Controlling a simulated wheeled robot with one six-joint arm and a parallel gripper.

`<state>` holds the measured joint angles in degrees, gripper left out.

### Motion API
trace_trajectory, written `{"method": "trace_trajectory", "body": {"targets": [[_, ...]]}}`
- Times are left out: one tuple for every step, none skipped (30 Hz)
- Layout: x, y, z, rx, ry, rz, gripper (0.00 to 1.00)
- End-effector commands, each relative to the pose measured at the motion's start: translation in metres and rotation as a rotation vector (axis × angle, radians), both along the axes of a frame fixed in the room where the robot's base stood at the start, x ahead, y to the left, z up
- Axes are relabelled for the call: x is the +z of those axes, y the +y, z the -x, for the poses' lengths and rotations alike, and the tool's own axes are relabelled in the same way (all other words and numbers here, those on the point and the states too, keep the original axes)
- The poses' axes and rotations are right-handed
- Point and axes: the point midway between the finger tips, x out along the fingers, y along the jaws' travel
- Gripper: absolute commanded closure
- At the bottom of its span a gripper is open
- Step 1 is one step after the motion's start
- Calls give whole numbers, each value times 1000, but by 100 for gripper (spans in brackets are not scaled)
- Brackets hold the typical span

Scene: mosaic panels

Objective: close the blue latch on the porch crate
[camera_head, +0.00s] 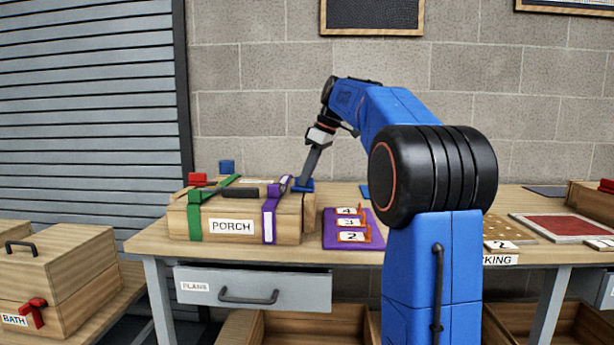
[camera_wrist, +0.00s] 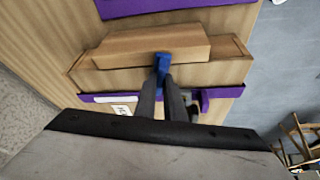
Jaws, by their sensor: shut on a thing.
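The wooden porch crate (camera_head: 180,222) stands on the bench at left, with a PORCH label (camera_head: 231,227) on its front. A green strap (camera_head: 195,218) and a purple strap (camera_head: 268,218) cross it. The blue latch (camera_head: 306,187) is at the crate's right end. My gripper (camera_head: 301,181) reaches down to it from above. In the wrist view, my gripper (camera_wrist: 163,72) is shut on the blue latch (camera_wrist: 163,60), beside a raised wooden block (camera_wrist: 115,48) on the crate's end. The fingers hide part of the latch, and I cannot tell its exact angle.
A purple board (camera_head: 331,238) with numbered tags lies just right of the crate. The PLANS drawer (camera_head: 300,290) sticks out below the bench top. A BATH crate (camera_head: 75,270) stands at far left.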

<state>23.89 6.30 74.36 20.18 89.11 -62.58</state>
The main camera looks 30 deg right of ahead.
Motion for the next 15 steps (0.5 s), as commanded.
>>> {"method": "trace_trajectory", "body": {"targets": [[0, -1, 0, 34, 0, 0, 100], [0, 0, 0, 56, 0, 0, 100], [0, 0, 0, 84, 2, -1, 100], [-1, 0, 0, 104, 1, 0, 100], [-1, 0, 0, 124, 1, 0, 100], [-1, 1, 1, 148, 2, 0, 100], [0, 1, 1, 164, 1, 0, 100], [0, 1, 1, 178, 0, 1, 100], [0, 1, 1, 198, 1, 1, 100], [0, 1, 2, 211, 1, 1, 100], [0, 1, 2, 223, 1, 0, 100], [0, 1, 2, 236, 1, 0, 100], [0, 1, 2, 246, 1, 1, 100], [0, 2, 2, 255, 1, 0, 100], [0, 2, 2, 263, 1, 1, 100]]}}
